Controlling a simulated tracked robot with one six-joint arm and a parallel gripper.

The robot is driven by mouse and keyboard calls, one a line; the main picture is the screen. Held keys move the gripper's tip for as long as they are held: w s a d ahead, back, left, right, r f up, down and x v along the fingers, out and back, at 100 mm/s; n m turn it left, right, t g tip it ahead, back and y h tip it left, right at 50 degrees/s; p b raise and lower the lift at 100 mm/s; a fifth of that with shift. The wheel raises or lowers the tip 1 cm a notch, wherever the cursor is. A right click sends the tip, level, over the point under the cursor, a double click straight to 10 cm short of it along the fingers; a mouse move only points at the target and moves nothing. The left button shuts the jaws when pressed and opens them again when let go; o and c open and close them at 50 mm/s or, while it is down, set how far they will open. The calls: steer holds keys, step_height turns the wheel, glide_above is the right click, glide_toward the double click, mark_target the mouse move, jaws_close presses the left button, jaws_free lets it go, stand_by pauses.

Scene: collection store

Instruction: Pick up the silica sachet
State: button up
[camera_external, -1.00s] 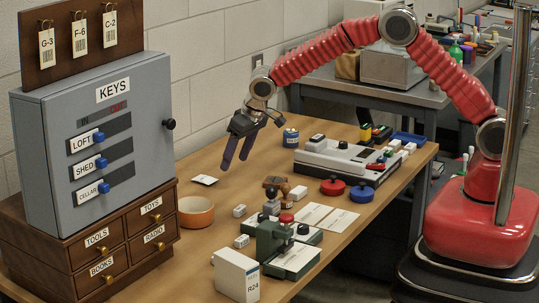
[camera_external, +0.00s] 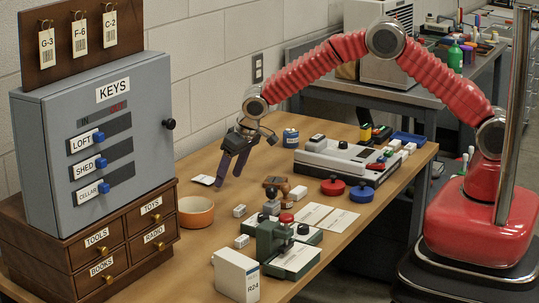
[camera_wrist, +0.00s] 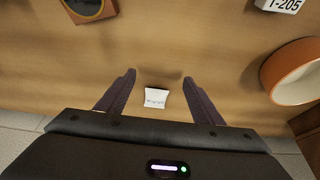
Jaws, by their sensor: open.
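The silica sachet (camera_external: 203,180) is a small white packet with dark print, lying on the wooden table left of my fingers in the external view. In the wrist view the sachet (camera_wrist: 156,98) shows between my two fingers, nearer the palm than the tips, and in full view. My gripper (camera_external: 228,181) points down with its dark fingers spread apart and nothing between them. In the wrist view, my gripper (camera_wrist: 158,76) is also open. It appears to be above the table; the exact gap cannot be told.
An orange-rimmed bowl (camera_external: 196,212) stands in front of the sachet, beside the key cabinet (camera_external: 110,140). Stamps, small white boxes and a green device (camera_external: 275,240) stand to the right and front. Table around the sachet is clear.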

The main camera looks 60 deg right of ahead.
steer(key=shift+x, duration=1.05)
steer(key=shift+c, duration=0.5)
steer(key=c, duration=1)
